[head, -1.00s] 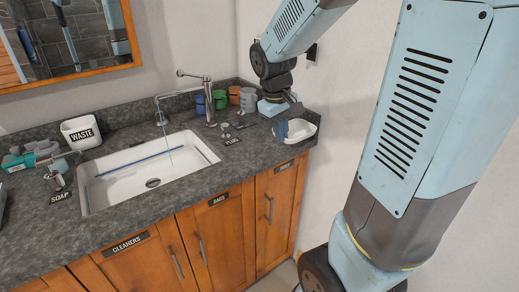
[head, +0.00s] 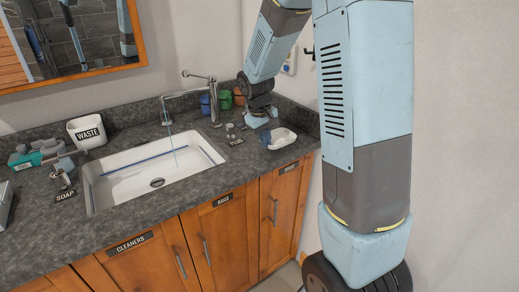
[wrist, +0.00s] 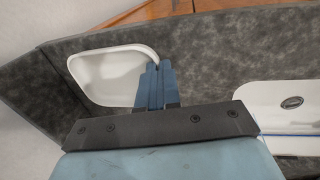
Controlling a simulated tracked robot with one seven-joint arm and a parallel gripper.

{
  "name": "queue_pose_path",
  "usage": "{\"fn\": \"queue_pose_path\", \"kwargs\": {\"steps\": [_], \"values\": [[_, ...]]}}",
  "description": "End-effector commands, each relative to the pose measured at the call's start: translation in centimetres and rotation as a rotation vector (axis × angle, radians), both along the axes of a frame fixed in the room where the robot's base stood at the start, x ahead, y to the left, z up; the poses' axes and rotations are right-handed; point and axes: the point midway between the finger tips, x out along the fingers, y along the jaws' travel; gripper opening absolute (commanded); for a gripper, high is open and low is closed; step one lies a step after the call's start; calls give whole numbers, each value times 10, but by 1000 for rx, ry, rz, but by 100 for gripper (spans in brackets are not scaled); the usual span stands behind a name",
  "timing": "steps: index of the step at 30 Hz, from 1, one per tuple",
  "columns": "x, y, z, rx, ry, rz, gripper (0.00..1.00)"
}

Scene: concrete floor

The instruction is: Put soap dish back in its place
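The soap dish is a shallow white oval dish (head: 284,138) at the right end of the grey counter, right of the sink. My gripper (head: 266,138) is at its left side. In the wrist view the dish (wrist: 105,75) lies left of my gripper (wrist: 154,72), whose blue fingers are close together at its rim; they appear shut on that rim. The dish looks empty. Whether it touches the counter or hangs just above it, I cannot tell. A SOAP label (head: 65,195) lies on the counter left of the sink, by a metal dispenser (head: 63,176).
The white sink (head: 100,194) with running faucet (head: 213,100) fills the middle. A WASTE bin (head: 87,131) and teal object (head: 38,153) stand left. Blue (head: 205,104) and green (head: 225,100) cups stand behind my gripper. The counter's front strip is clear.

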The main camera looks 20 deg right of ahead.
Motion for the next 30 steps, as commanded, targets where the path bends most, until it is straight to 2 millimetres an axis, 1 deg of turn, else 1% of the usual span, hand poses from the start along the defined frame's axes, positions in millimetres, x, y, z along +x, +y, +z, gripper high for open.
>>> {"fn": "queue_pose_path", "kwargs": {"steps": [5,9,12,22,24,30], "values": [[6,1,-9,-1,3,0,0],[5,1,-29,0,3,0,0],[5,1,-37,0,3,-1,0],[5,1,-39,1,1,-1,0],[5,1,-39,0,1,-1,9],[5,0,-39,0,1,-1,28]]}}
